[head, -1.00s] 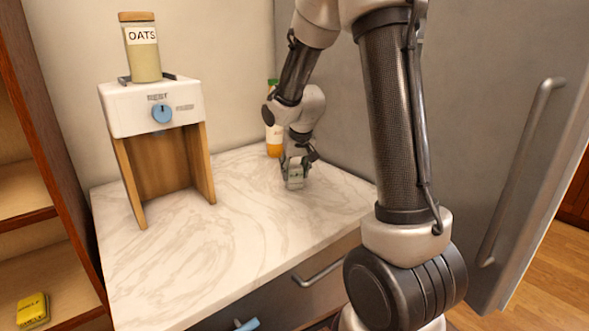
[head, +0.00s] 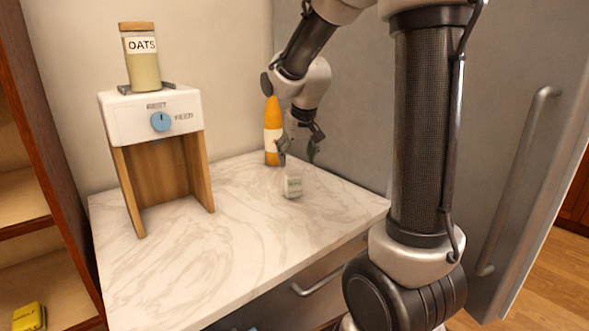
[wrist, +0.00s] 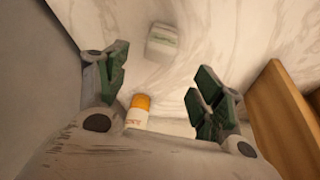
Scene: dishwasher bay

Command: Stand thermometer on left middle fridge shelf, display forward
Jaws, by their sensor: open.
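A small whitish block with a pale greenish face, seemingly the thermometer (head: 293,187), rests on the marble counter. Its markings are too small to read. It also shows in the wrist view (wrist: 162,42), apart from both fingers. My gripper (head: 298,153) is open and empty, a little above and behind it. In the wrist view its green-padded fingers (wrist: 158,85) are spread wide. No fridge shelf is in view; a tall grey panel with a bar handle (head: 515,180), perhaps the fridge door, stands at the right.
An orange bottle with a white label (head: 272,145) stands at the back of the counter (head: 190,270), close to my gripper. A feeder with a blue knob (head: 150,115) and an oats jar (head: 141,65) stand left. A yellow item (head: 29,318) lies on the left-hand shelf.

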